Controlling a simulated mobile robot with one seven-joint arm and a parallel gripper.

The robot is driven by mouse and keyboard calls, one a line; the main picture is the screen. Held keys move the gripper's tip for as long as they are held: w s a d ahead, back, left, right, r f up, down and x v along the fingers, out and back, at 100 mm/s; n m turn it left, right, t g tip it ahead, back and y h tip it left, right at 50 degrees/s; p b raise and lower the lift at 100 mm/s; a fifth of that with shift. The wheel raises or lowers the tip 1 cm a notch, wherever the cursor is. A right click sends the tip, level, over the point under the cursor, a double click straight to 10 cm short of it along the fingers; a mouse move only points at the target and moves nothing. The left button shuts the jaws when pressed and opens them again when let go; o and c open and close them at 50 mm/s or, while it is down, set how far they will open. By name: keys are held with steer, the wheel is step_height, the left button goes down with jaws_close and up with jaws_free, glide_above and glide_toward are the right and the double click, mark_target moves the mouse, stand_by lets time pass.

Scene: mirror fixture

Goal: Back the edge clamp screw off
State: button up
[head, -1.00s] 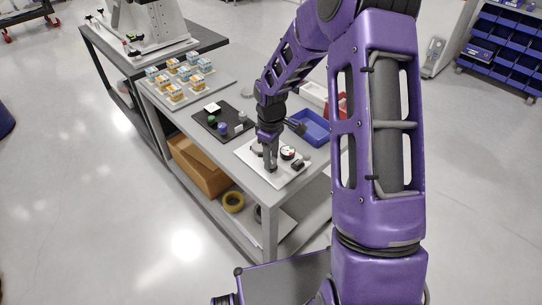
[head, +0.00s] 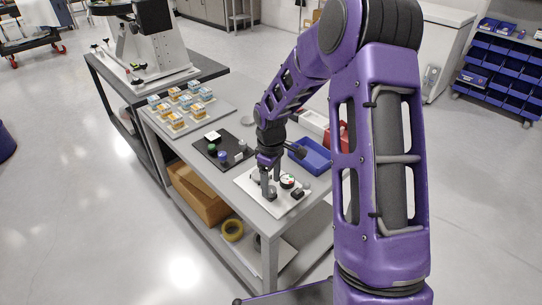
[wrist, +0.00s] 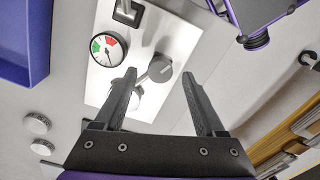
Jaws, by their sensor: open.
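My gripper (wrist: 158,74) is open and empty, its fingers pointing at a white panel (wrist: 178,37). A round grey knob (wrist: 160,68) with a bar shows between the fingertips; I cannot tell whether they touch it. In the head view my gripper (head: 269,193) is low over the same panel (head: 250,184) on the grey table. A grey angled fixture (head: 165,50) stands on the dark table at the back left, with small clamp-like parts (head: 136,79) with dark and green knobs along its edge. Which part is the edge clamp screw is too small to tell.
The panel carries a red-green dial gauge (wrist: 108,49) and a black switch (wrist: 128,12). A blue bin (head: 312,155) is beside it. A black mat (head: 207,155) with small parts and a tray of several boxes (head: 205,120) lie further left.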

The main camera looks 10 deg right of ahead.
mark_target(271, 189)
step_height(271, 189, up, 16)
steer(key=shift+f+p, duration=0.25)
steer(key=shift+p, duration=0.2)
